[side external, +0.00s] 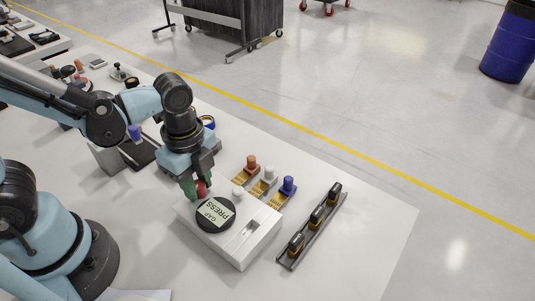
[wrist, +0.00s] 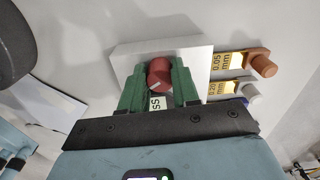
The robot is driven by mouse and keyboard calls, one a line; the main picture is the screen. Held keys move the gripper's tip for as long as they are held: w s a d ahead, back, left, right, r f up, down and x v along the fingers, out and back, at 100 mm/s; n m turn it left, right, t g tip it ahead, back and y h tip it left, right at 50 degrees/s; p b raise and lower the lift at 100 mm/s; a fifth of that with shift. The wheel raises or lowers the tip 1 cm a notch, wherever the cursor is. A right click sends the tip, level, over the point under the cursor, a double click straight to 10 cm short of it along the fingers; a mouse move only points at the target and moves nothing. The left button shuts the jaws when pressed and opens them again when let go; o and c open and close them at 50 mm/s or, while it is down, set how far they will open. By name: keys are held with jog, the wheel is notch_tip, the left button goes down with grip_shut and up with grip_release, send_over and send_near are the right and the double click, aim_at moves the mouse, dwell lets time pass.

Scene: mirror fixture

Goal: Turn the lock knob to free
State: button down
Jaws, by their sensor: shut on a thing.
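The lock knob (wrist: 159,74) is a red round knob with a light pointer line on its top. It stands at the edge of a white fixture (side external: 243,249) beside a black disc (side external: 228,199) labelled "GAP PRESS". My gripper (wrist: 158,85) has green fingers, one on each side of the red knob, shut on it. In the side view my gripper (side external: 197,187) points down at the fixture's back left corner, and the red knob (side external: 203,188) shows partly behind a finger. The disc is mostly hidden in the wrist view. I cannot read any lock or free mark.
Orange (side external: 252,163), white (side external: 269,174) and blue (side external: 288,185) knobbed gauges with yellow labels lie behind the fixture. A dark rail (side external: 312,226) with black and yellow pieces lies at the right. The table's right end is clear.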

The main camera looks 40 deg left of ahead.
jog(key=shift+n, duration=0.4)
jog(key=n, duration=0.2)
jog(key=shift+n, duration=2.3)
jog(key=c, duration=0.8)
grip_release()
jog(key=shift+s+d, duration=0.1)
